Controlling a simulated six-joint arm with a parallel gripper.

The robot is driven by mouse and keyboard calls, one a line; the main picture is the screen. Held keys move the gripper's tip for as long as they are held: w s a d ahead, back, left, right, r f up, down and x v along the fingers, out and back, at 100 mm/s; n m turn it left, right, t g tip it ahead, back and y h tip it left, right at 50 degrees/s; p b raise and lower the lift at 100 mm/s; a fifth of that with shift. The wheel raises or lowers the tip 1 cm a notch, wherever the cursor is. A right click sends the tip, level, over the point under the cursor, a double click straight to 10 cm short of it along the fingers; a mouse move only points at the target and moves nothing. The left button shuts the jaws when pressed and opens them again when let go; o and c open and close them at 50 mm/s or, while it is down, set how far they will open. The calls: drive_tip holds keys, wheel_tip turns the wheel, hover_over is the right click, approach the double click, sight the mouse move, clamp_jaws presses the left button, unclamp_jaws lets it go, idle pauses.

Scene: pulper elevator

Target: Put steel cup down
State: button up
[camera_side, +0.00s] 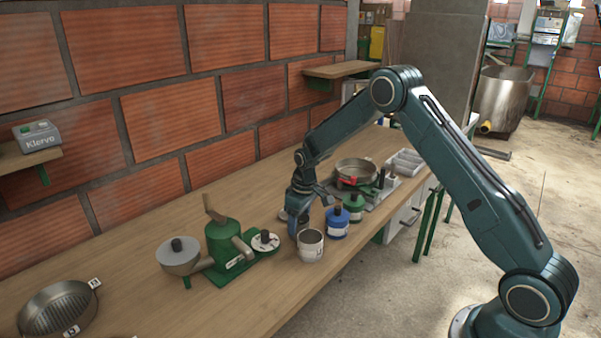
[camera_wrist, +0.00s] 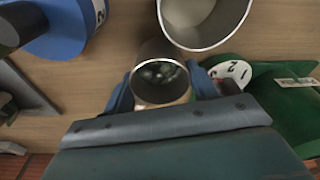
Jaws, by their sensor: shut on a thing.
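A small steel cup (camera_wrist: 160,72) with a dark inside sits between the two blue fingers of my gripper (camera_wrist: 162,88) in the wrist view. The fingers are shut on it, and its open rim faces the camera. In the side view my gripper (camera_side: 298,218) points down low over the wooden bench, just behind a cream cup. The steel cup is mostly hidden there, so I cannot tell whether it touches the bench.
The cream cup (camera_side: 311,245) stands close by, just ahead of the steel cup in the wrist view (camera_wrist: 205,22). A blue canister (camera_side: 337,223) and green canister (camera_side: 353,206) stand right. A green pulper (camera_side: 222,242) stands left. Bare bench (camera_side: 130,268) lies farther left.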

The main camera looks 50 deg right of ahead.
drive_tip(key=shift+f, duration=0.25)
drive_tip(key=o, duration=1)
drive_tip(key=shift+r, duration=0.1)
drive_tip(key=r, duration=0.4)
drive_tip(key=s+r, duration=0.1)
drive_tip(key=r, duration=0.7)
drive_tip(key=shift+s+d, duration=0.15)
drive_tip(key=shift+s, duration=0.05)
